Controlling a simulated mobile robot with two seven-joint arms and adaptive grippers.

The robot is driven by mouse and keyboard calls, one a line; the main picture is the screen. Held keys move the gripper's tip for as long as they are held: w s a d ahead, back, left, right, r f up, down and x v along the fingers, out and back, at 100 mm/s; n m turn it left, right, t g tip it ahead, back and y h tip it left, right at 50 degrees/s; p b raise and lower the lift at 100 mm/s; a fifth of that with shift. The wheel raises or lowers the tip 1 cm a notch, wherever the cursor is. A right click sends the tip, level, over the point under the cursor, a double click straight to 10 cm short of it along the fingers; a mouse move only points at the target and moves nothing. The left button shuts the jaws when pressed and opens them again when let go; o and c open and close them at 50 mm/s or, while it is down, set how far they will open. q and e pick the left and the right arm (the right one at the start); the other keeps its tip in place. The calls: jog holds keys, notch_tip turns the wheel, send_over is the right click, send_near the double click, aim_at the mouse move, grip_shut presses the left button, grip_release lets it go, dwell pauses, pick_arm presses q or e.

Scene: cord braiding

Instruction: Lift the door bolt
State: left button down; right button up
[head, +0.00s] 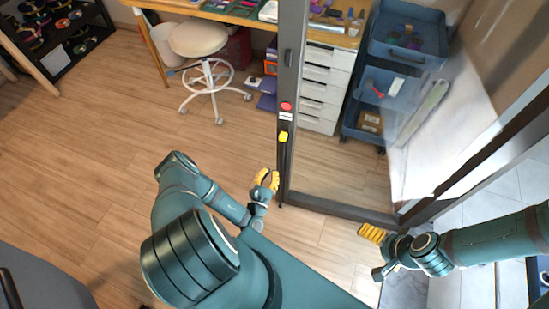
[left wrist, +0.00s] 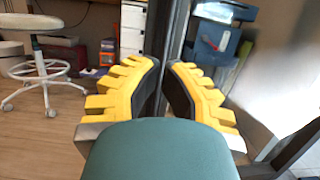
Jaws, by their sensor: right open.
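The glass door's dark frame post (head: 284,160) stands upright in the middle of the head view. It carries a red round piece (head: 286,106) and a yellow piece (head: 283,137). I cannot make out the bolt itself for certain. My left gripper (head: 267,179) is low, just left of the post. In the left wrist view its yellow fingers (left wrist: 165,68) lean close together at the tips, with the dark post behind them. I cannot tell whether they grip anything. My right gripper (head: 372,233) is open and empty near the door's lower right corner.
A white stool (head: 198,40) stands at the back left by a desk. White drawers (head: 323,85) and a blue cart (head: 385,85) stand behind the glass. The door's bottom rail (head: 343,209) runs right from the post. The wooden floor (head: 90,150) at left is clear.

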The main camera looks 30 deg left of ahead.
aim_at(283, 136)
pick_arm(q)
jog(key=w+r, duration=0.2)
jog(key=w, duration=0.1)
jog(key=w+a+r, duration=0.1)
jog(key=w+r, duration=0.1)
jog(key=w+a+r, duration=0.1)
jog(key=w+r, duration=0.1)
jog(key=w, duration=0.1)
jog(key=shift+w+r+b, duration=0.1)
jog(key=shift+w+b, duration=0.25)
notch_tip(283, 136, up, 4)
jog(key=p, duration=0.3)
jog(key=shift+f, duration=0.35)
